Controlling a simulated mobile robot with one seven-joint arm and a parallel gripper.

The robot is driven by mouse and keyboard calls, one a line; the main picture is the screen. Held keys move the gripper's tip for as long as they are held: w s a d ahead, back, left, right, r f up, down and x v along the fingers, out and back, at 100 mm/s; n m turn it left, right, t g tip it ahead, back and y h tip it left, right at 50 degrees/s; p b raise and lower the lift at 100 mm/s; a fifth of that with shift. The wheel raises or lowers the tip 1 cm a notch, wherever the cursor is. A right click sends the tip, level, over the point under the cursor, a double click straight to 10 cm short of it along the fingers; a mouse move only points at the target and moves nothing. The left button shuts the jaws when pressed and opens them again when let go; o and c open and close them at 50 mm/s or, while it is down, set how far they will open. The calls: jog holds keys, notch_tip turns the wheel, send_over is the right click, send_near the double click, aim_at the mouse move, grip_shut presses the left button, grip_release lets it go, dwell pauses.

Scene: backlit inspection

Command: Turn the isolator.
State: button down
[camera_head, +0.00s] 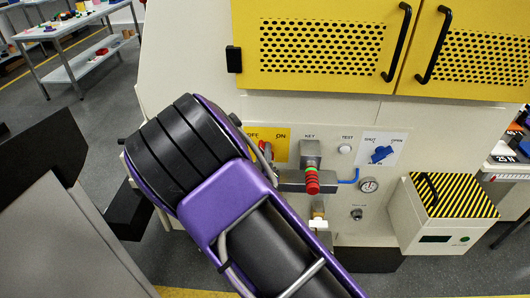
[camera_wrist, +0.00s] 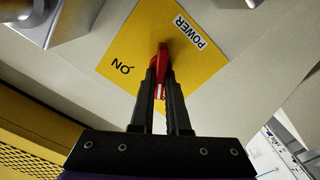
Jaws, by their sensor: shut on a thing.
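The isolator's red handle (camera_wrist: 162,56) sits on a yellow plate (camera_wrist: 125,55) marked POWER and ON in the wrist view. My gripper (camera_wrist: 161,80) is shut on the red handle, with one black finger on each side of it. In the head view the yellow plate (camera_head: 282,134) shows on the pale machine panel, with OFF and ON lettering at its top. My purple and black arm covers much of the plate's left and lower part there, so the handle's exact angle is hard to tell.
Right of the plate are a KEY fitting with a red and green part (camera_head: 312,180), a white TEST button (camera_head: 345,149), a blue valve handle (camera_head: 381,154) and a gauge (camera_head: 368,185). A striped box (camera_head: 453,194) juts out at lower right. Yellow doors (camera_head: 315,45) are above.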

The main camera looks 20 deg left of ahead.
jog(key=shift+f+n, duration=0.1)
jog(key=shift+n, duration=0.8)
jog(key=c, duration=0.9)
grip_release()
jog(key=shift+s, duration=0.15)
jog(key=v, duration=1.7)
jog(key=shift+s, duration=0.15)
jog(key=shift+a, duration=0.1)
